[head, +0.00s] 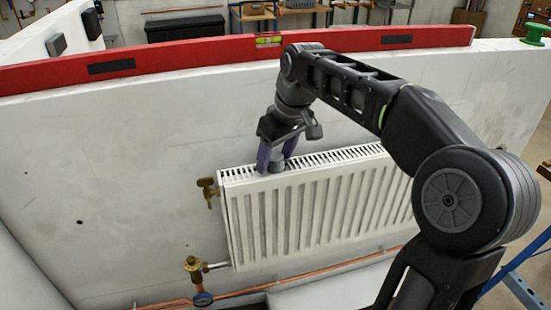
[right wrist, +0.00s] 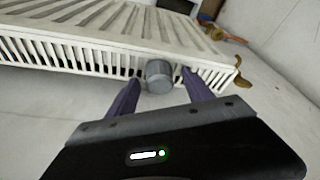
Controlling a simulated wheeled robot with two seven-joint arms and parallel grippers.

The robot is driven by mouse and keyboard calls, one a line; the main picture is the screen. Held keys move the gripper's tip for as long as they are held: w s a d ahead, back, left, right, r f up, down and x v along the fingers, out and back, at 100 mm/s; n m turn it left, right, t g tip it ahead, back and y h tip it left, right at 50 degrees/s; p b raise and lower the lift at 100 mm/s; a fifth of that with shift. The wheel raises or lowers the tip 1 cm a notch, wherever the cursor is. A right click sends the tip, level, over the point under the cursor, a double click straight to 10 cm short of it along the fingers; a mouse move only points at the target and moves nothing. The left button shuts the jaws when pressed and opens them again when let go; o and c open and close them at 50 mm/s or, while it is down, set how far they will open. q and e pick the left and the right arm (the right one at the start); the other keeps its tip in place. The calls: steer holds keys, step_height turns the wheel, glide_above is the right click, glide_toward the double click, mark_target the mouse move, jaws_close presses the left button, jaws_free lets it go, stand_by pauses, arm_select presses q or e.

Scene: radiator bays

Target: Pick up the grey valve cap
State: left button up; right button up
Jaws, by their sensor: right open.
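The grey valve cap (right wrist: 159,77) is a short cylinder on the top grille of the white radiator (head: 310,205), near its left end in the head view. In the head view the cap (head: 276,166) is partly hidden by my right gripper (head: 277,160). My right gripper has purple fingers, is open and comes down from above. In the right wrist view its fingers (right wrist: 160,82) stand on either side of the cap, with a gap visible on each side. My left gripper is not in view.
A red spirit level (head: 220,58) lies along the top of the white wall behind the radiator. Brass valves (head: 208,191) and (head: 194,268) sit at the radiator's left end. A copper pipe (head: 250,290) runs below. A green object (head: 535,33) stands at the wall's right end.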

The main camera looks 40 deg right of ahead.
steer(key=shift+c, duration=0.3)
jaws_close()
stand_by(0.6)
